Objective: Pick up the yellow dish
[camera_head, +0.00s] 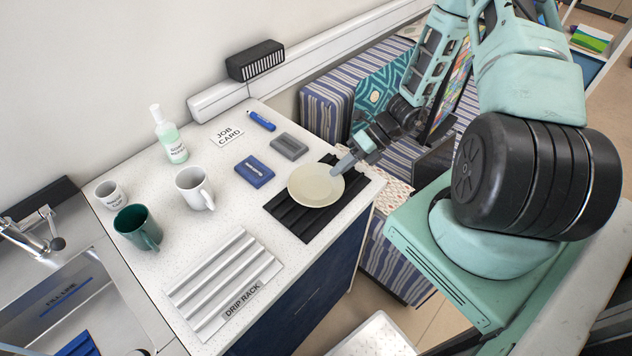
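A round, pale cream-yellow dish (314,187) lies on a black ribbed mat (290,219) near the counter's right front edge. My gripper (340,168) reaches in from the upper right, with its grey fingertips at the dish's upper right rim. The fingers overlap the rim in this view. I cannot tell whether they touch it or are closed around it. The dish looks flat on the mat, and the mat's far side is partly hidden behind the dish and gripper.
A grey block (289,146) and a blue box (254,171) lie left of the dish. A white mug (192,187), a green mug (137,228), a soap bottle (169,136) and a drip rack (222,284) stand farther left. Bare counter (232,210) lies between them.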

